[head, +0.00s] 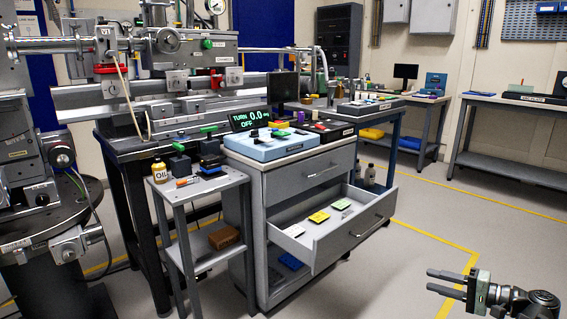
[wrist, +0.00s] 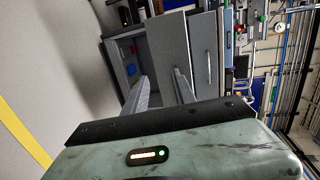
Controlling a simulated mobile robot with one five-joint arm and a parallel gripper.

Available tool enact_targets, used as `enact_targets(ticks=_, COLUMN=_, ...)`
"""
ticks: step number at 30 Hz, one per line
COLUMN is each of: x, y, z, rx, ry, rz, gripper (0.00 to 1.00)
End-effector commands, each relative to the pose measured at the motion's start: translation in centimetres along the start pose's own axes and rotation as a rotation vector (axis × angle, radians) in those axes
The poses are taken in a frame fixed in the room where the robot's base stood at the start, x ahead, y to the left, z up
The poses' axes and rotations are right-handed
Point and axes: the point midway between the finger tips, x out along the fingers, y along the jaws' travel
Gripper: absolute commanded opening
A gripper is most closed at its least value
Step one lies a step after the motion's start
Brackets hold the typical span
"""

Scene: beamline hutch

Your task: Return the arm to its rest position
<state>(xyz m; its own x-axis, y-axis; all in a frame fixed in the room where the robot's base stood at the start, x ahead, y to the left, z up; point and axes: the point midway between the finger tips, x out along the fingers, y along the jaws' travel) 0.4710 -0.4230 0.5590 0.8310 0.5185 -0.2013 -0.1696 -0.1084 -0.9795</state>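My gripper (head: 430,279) is at the lower right of the head view, held out over the floor and pointing left. Its two fingers are apart with nothing between them. In the wrist view the fingers (wrist: 161,88) also stand apart and empty, in front of the grey drawer cabinet (wrist: 171,47), which appears turned on its side. My arm shows only in part at the lower right of the head view. The gripper touches nothing that I can see.
The floor (head: 410,265) between drawer and gripper is clear.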

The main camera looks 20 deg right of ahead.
Motion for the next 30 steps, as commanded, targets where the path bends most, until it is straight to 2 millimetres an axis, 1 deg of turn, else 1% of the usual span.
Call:
enact_targets(ticks=1, x=1.3, y=-0.7, z=0.4, rx=-0.005, ry=-0.025, rz=0.000, gripper=0.32)
enact_targets(ticks=5, x=5.1, y=-2.3, z=1.6, rx=-0.019, ry=-0.094, rz=0.000, gripper=0.32)
enact_targets(ticks=8, x=8.6, y=-3.7, z=3.1, rx=-0.033, ry=-0.159, rz=0.001, gripper=0.32)
enact_targets(ticks=11, x=12.8, y=-5.1, z=5.4, rx=-0.049, ry=-0.240, rz=0.016, gripper=0.32)
enact_targets(ticks=13, x=16.2, y=-6.0, z=7.7, rx=-0.064, ry=-0.311, rz=0.041, gripper=0.32)
enact_targets(ticks=14, x=17.9, y=-6.4, z=8.9, rx=-0.072, ry=-0.346, rz=0.058, gripper=0.32)
enact_targets(ticks=15, x=20.4, y=-6.9, z=11.0, rx=-0.086, ry=-0.399, rz=0.088, gripper=0.32)
enact_targets(ticks=17, x=24.1, y=-7.4, z=14.6, rx=-0.114, ry=-0.484, rz=0.146, gripper=0.32)
enact_targets(ticks=18, x=26.4, y=-7.4, z=17.1, rx=-0.137, ry=-0.539, rz=0.195, gripper=0.32)
enact_targets(ticks=20, x=29.4, y=-7.2, z=21.1, rx=-0.179, ry=-0.617, rz=0.274, gripper=0.32)
enact_targets(ticks=21, x=31.1, y=-6.9, z=23.6, rx=-0.210, ry=-0.664, rz=0.330, gripper=0.32)
enact_targets(ticks=24, x=33.8, y=-5.8, z=29.0, rx=-0.298, ry=-0.758, rz=0.470, gripper=0.32)
enact_targets(ticks=27, x=35.2, y=-4.5, z=33.0, rx=-0.393, ry=-0.820, rz=0.599, gripper=0.32)
enact_targets(ticks=30, x=35.8, y=-3.3, z=35.8, rx=-0.496, ry=-0.858, rz=0.729, gripper=0.32)
